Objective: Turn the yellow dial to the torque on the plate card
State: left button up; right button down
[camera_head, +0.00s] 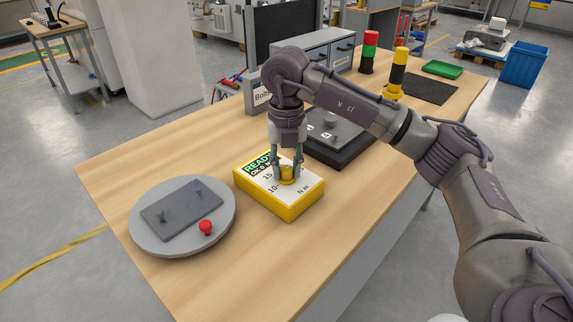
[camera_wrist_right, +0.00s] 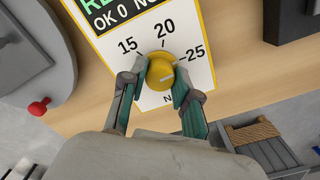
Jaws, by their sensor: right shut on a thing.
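The yellow dial (camera_head: 287,174) sits on the white face of a yellow box (camera_head: 293,213) on the table. My right gripper (camera_head: 287,171) points down and is shut on the dial, one finger on each side. In the right wrist view the dial (camera_wrist_right: 161,72) shows between the fingertips (camera_wrist_right: 161,80), with 15, 20 and 25 printed around it. A short pale line marks the dial; which number it points at I cannot tell. A white card (camera_head: 261,97) starting "Bolt" stands behind, partly covered by my arm; its torque is not readable. My left gripper is not in view.
A round grey turntable (camera_head: 146,239) with a dark plate (camera_head: 182,210) and a red knob (camera_head: 206,227) is left of the box. A dark stand (camera_head: 335,150) is just behind my gripper. The front table is clear.

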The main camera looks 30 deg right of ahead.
aim_at(287, 168)
jog(key=shift+r+m, duration=0.15)
jog(key=shift+m, duration=0.45)
jog(key=c, duration=0.8)
grip_release()
jog(key=shift+c, duration=0.2)
notch_tip(287, 168, up, 12)
